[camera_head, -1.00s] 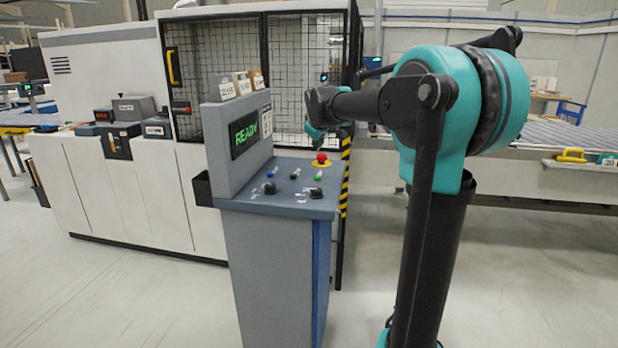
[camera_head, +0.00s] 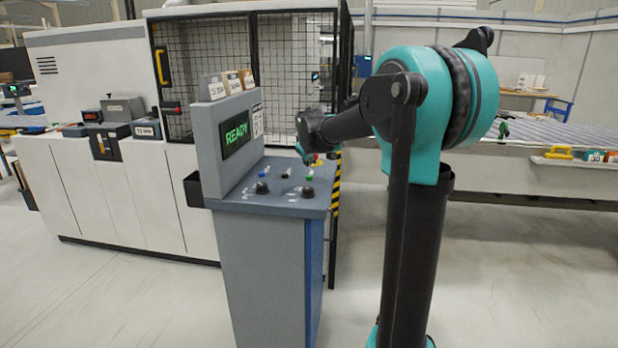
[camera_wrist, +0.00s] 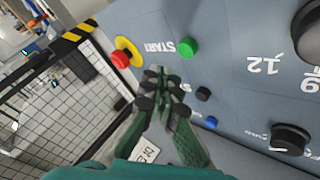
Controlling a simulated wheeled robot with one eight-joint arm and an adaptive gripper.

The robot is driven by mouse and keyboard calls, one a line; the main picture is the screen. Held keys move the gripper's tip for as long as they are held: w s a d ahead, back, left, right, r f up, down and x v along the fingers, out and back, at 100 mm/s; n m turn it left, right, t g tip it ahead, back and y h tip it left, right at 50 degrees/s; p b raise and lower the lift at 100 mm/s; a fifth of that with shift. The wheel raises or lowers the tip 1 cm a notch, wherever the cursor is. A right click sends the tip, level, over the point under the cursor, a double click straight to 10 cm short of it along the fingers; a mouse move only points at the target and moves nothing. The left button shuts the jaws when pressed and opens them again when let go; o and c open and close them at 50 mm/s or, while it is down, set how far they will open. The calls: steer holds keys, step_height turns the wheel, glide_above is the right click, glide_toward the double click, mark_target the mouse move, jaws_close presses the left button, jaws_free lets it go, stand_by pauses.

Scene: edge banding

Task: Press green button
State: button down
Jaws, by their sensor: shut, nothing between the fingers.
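The green button (camera_wrist: 188,47) shows in the wrist view on the grey-blue console panel, beside the white word START. In the head view it is a small green dot (camera_head: 309,179) on the console top. My gripper (camera_wrist: 163,76) is shut and empty in the wrist view. Its fingertips appear just below and left of the green button; I cannot tell the exact gap. In the head view my gripper (camera_head: 308,158) is over the console's back right part and partly hides the red button.
A red emergency button (camera_wrist: 121,59) on a yellow base sits close to the fingertips. A blue button (camera_wrist: 211,121) and black knobs (camera_wrist: 290,138) are on the panel. The console screen (camera_head: 236,133) reads READY. A mesh fence (camera_head: 290,65) stands behind.

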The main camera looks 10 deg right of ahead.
mark_target(309, 177)
steer(key=shift+f, duration=1)
steer(key=shift+f, duration=0.15)
stand_by(0.7)
steer(key=shift+f, duration=0.25)
